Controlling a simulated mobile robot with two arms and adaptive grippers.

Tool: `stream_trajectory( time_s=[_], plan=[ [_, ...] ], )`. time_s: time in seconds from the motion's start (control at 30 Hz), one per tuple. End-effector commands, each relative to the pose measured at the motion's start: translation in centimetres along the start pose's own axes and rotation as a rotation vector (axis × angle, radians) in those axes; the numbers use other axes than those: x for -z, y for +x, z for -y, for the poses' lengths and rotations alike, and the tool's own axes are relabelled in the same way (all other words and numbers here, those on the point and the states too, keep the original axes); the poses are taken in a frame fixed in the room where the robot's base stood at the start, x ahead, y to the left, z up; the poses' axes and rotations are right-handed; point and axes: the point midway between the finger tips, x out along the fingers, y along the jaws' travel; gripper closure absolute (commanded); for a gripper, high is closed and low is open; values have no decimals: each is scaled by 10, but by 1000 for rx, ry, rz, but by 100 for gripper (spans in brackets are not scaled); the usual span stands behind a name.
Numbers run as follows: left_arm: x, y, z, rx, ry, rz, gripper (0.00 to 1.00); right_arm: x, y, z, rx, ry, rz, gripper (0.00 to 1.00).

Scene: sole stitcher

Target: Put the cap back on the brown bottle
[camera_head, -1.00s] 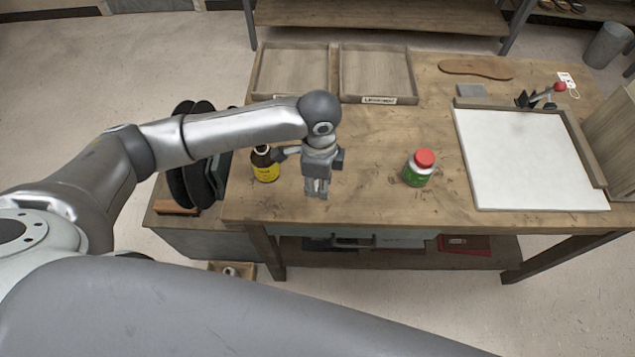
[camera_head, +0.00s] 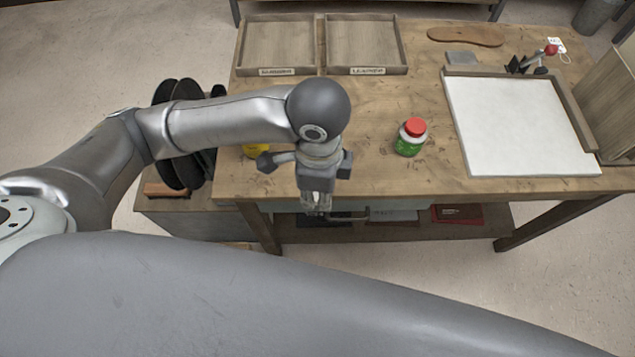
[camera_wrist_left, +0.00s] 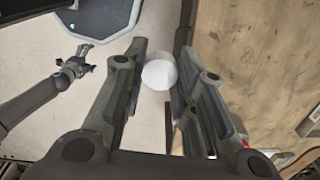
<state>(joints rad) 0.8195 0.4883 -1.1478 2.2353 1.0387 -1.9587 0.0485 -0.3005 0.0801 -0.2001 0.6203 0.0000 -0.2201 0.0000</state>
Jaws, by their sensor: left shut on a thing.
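The brown bottle (camera_head: 255,150) stands near the table's left front corner. My left arm hides most of it, and only part of its yellow label shows. My left gripper (camera_head: 316,208) points down at the table's front edge, to the right of the bottle and apart from it. In the left wrist view my left gripper (camera_wrist_left: 158,80) is shut on a round white thing, seemingly the cap (camera_wrist_left: 160,73). The cap cannot be made out in the head view. My right gripper (camera_wrist_left: 77,66) shows small in the left wrist view, too small to tell its state.
A green bottle with a red lid (camera_head: 411,137) stands to the right of the gripper. Two wooden trays (camera_head: 366,70) lie at the back left, and a white board (camera_head: 520,125) lies at the right. Bare tabletop lies between the gripper and the trays.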

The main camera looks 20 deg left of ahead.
Motion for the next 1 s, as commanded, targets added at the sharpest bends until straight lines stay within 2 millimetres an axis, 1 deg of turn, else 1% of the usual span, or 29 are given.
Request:
stream_trajectory(
  time_s=[0.1, 0.17, 0.23, 0.37, 0.47, 0.63, 0.8, 0.9, 1.0],
  plan=[
    [0, 0, 0, 0, 0, 0, 81, 0, 0, 1, 1, 1, 0, 18],
    [0, 0, 0, 0, -1, 0, 81, 0, 0, 2, 2, 1, 0, 20],
    [-1, 0, 1, 0, -13, 1, 81, 0, 0, 2, 2, 1, -1, 20],
    [-10, -4, 8, 0, -117, 6, 81, 0, 0, 2, 2, 1, -1, 20],
    [-24, -9, 17, 0, -281, 11, 81, 0, 0, 2, 2, 1, -1, 20],
    [-53, -24, 35, 2, -652, 15, 81, 0, 0, 2, 2, 1, -1, 20],
    [-80, -41, 48, 3, -1016, 11, 81, 0, 0, 2, 2, 1, -1, 20],
    [-92, -49, 54, 3, -1190, 8, 81, 0, 0, 2, 2, 1, -1, 20],
    [-101, -56, 57, 2, -1321, 4, 81, 0, 0, 1, 2, 1, -1, 20]
  ],
)
